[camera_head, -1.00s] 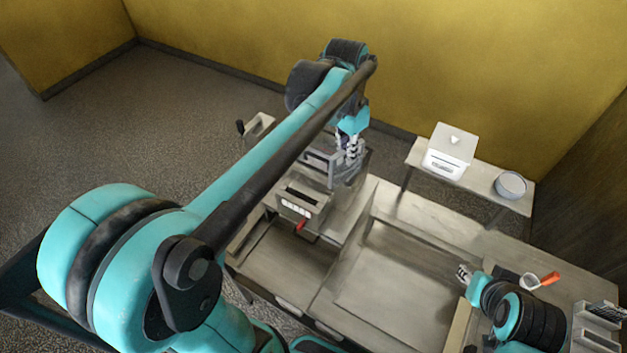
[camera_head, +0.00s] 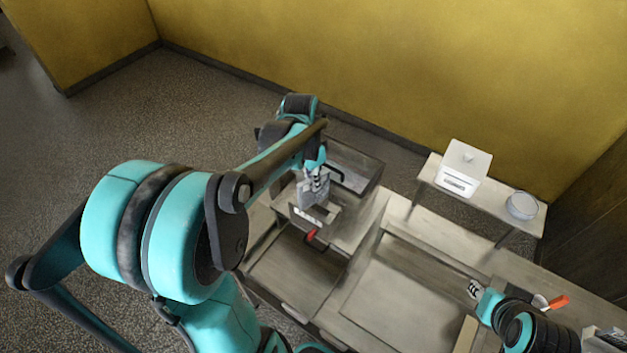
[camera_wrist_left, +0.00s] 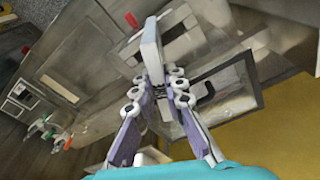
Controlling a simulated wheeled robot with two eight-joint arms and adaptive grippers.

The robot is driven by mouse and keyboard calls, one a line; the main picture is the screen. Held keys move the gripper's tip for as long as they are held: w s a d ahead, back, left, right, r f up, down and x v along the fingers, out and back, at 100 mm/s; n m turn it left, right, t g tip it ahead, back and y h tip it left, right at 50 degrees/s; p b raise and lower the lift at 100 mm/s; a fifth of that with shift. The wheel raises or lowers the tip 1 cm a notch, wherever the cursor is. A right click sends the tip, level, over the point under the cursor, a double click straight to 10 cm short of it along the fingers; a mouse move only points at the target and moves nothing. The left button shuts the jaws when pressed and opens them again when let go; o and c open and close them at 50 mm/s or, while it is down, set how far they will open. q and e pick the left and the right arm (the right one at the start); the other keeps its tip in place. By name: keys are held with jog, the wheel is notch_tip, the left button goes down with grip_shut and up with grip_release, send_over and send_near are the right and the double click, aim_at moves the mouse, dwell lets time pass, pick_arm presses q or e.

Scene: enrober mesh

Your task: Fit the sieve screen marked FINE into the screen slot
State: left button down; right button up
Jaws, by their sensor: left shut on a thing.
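My left gripper (camera_head: 317,172) is shut on a thin grey plate (camera_head: 313,190), which looks like a sieve screen. In the left wrist view the plate (camera_wrist_left: 152,50) stands out edge-on beyond the fingertips (camera_wrist_left: 168,88). No FINE mark can be read on it. The plate is above or at the grey box-shaped housing (camera_head: 327,214) with a white label and a red handle (camera_head: 311,235). I cannot tell whether it touches the housing, and the slot is not clearly visible. My right gripper (camera_head: 474,289) is low at the right, away from the housing; its finger gap is too small to judge.
A grey open tray (camera_head: 372,178) with a dark handle-like bar lies behind the housing. A side table at the back right carries a white box (camera_head: 464,167) and a round pan (camera_head: 522,205). An orange-handled tool (camera_head: 558,302) lies near my right arm. The middle worktop (camera_head: 400,290) is clear.

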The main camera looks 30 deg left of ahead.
pick_arm(q)
jog(key=shift+w+f, duration=0.1)
jog(key=shift+f, duration=0.35)
jog(key=shift+f, duration=0.1)
jog(key=shift+f+b, duration=0.3)
jog(key=shift+b, duration=0.1)
jog(key=c, duration=1.6)
grip_release()
jog(key=shift+r, duration=0.15)
